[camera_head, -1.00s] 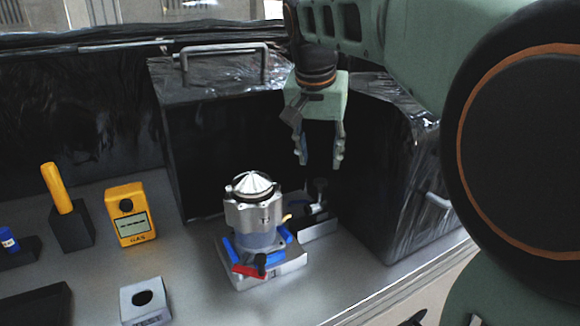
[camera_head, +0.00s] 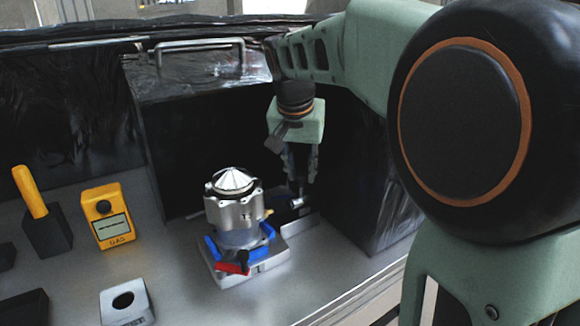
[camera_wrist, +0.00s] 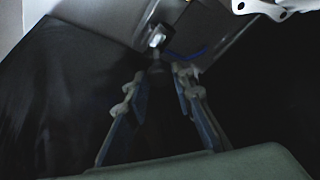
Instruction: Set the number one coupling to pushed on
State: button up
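A machined housing (camera_head: 235,208) with a silver cone top stands on a metal base plate (camera_head: 262,265) with blue and red clamp parts. To its right, a small metal coupling-like fitting (camera_head: 297,202) sits on a low bracket (camera_head: 298,224). It also shows at the top of the wrist view as a bright metal end (camera_wrist: 157,40) with a dark part below it. Whether it is pushed on cannot be told. My gripper (camera_head: 303,180) points down just above the fitting. In the wrist view its two fingers (camera_wrist: 159,72) are apart with nothing clearly held, just short of the fitting.
A black-wrapped box with a handle (camera_head: 200,85) stands behind, and another dark box (camera_head: 370,195) stands close to the right of my gripper. A yellow gas meter (camera_head: 108,217), a yellow-handled tool in a black block (camera_head: 47,235) and a holed grey block (camera_head: 126,302) stand left.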

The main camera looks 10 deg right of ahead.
grip_shut()
jog(key=shift+a, duration=0.1)
jog(key=a, duration=0.1)
jog(key=s+a, duration=0.1)
jog(key=a, duration=0.2)
jog(key=shift+s+a+b, duration=0.15)
jog(key=shift+s+b, duration=0.15)
jog(key=shift+s, duration=0.1)
jog(key=o, duration=0.7)
grip_release()
jog(key=shift+r, duration=0.15)
jog(key=v, duration=1.1)
jog(key=shift+s+r, duration=0.3)
jog(key=shift+r, duration=0.05)
